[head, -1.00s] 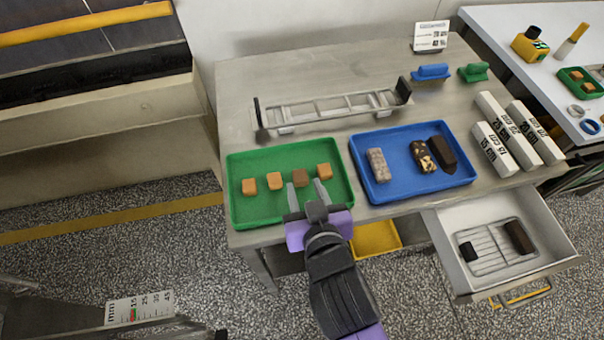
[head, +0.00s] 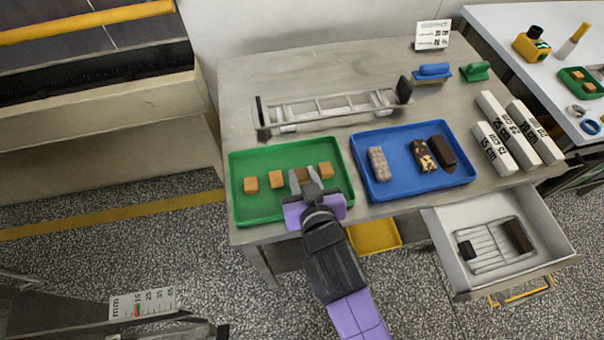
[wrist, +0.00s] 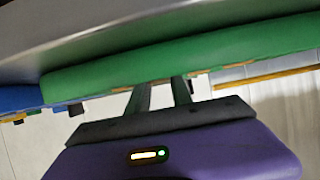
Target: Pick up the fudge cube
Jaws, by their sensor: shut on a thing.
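In the head view a row of small cubes sits in the green tray (head: 262,213). The fudge cube (head: 303,174) looks like the darker brown one, third from the left, and is partly hidden by my fingers. My gripper (head: 304,180) reaches over the tray's near side, with its fingers on either side of this cube and shut on it. The cube appears still low in the tray; I cannot tell whether it touches the floor. In the wrist view the fingers (wrist: 161,92) run behind the green tray rim (wrist: 200,52), and their tips and the cube are hidden.
Lighter caramel cubes (head: 277,179) and (head: 325,170) stand close on both sides of the held one. A blue tray (head: 397,189) with several bars is to the right. A metal rack (head: 330,108) lies behind. An open drawer (head: 545,240) juts out at the right front.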

